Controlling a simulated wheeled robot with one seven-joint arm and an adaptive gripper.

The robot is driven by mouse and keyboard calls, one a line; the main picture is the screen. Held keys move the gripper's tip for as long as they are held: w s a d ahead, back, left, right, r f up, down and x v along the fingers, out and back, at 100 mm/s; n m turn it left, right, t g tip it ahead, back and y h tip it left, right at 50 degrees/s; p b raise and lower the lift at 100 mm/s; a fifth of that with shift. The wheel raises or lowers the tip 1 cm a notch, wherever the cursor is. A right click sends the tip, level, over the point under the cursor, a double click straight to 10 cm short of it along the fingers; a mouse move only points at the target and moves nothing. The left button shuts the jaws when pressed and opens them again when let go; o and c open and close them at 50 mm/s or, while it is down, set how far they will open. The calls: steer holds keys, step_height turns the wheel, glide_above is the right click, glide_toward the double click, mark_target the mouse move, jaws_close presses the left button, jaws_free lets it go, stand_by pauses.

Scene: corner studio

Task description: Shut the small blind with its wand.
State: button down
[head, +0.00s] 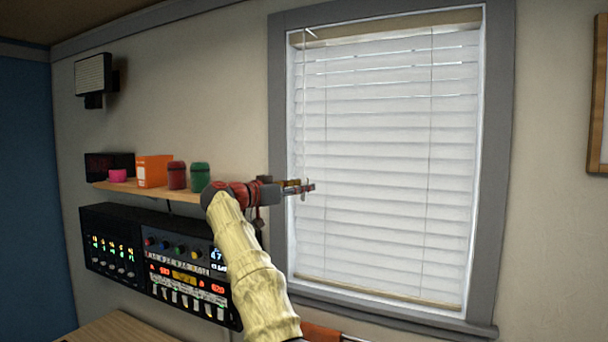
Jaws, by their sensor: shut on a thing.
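The small blind (390,150) hangs in a grey-framed window. Its white slats lie almost flat against each other, with thin bright gaps near the top. The thin clear wand (304,110) hangs along the blind's left side from the top rail (390,28). My gripper (306,187) reaches in from the left across the window frame and is shut on the wand near its lower end. The fingertips are small in this view, and the exact contact is hard to make out.
Electronic panels (150,260) hang below. A wall speaker (93,75) is upper left.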

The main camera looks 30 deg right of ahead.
steer(key=shift+r+m+g+h+p, duration=0.2)
steer(key=shift+m+g+p, duration=0.85)
steer(key=shift+p, duration=2.1)
steer(key=shift+r+m+g+h+p, duration=0.15)
steer(key=shift+m+g+p, duration=0.4)
steer(key=shift+g+p, duration=1.75)
steer(key=m+p, duration=0.1)
steer(key=p, duration=0.5)
steer(key=shift+f, duration=0.1)
steer(key=shift+f+m+g+p, duration=0.2)
steer(key=shift+m+g+p, duration=0.15)
steer(key=shift+p, duration=1.05)
steer(key=c, duration=1.8)
jaws_free()
steer(key=shift+o, duration=0.2)
steer(key=shift+f+b, duration=0.25)
steer(key=shift+b, duration=0.75)
steer(key=n+t+b, duration=0.1)
steer(key=b, duration=0.3)
steer(key=shift+f+t, duration=0.1)
steer(key=shift+t, duration=0.2)
steer(key=n+t+b, duration=0.4)
steer(key=t+b, duration=0.2)
steer(key=b, duration=1)
